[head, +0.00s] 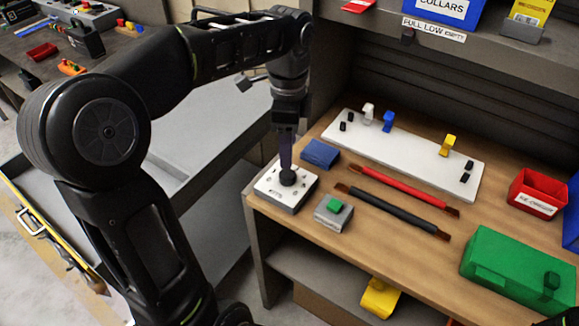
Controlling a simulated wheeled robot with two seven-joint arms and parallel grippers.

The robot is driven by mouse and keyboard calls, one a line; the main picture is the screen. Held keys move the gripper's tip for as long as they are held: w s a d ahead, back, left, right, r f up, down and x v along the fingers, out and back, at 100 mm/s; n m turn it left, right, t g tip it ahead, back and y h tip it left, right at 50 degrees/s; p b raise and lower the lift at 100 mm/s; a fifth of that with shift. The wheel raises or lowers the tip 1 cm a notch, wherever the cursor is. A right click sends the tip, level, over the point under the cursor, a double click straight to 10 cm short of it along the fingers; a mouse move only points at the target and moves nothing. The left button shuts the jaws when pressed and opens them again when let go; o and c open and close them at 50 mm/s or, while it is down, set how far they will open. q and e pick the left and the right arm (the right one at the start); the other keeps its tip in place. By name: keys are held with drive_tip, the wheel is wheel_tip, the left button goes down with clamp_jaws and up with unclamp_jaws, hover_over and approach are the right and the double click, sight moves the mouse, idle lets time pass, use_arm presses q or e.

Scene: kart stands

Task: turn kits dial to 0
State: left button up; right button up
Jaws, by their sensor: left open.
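A white box with a round black dial knob (288,178) on its top stands at the near left corner of the wooden bench. The box's white top (268,187) has small dark marks, too small to read, so I cannot tell the dial's setting. My left gripper (286,163) points straight down directly over the knob, with its fingertips at or just above it. The gripper is open; the picture does not show clearly whether the fingers touch the knob. My right gripper is not in view.
A grey box with a green button (335,206) and a blue block (320,154) stand close to the dial box. Red (405,187) and black (395,211) rods lie to its right. A white board (415,155) with pegs lies behind. A green case (515,268) stands at right.

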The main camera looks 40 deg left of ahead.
sight(288, 173)
use_arm(q)
wheel_tip(288, 173, down, 8)
drive_tip(key=shift+s+r, duration=0.1)
drive_tip(key=shift+r, duration=0.05)
idle(0.3)
clamp_jaws()
idle(0.5)
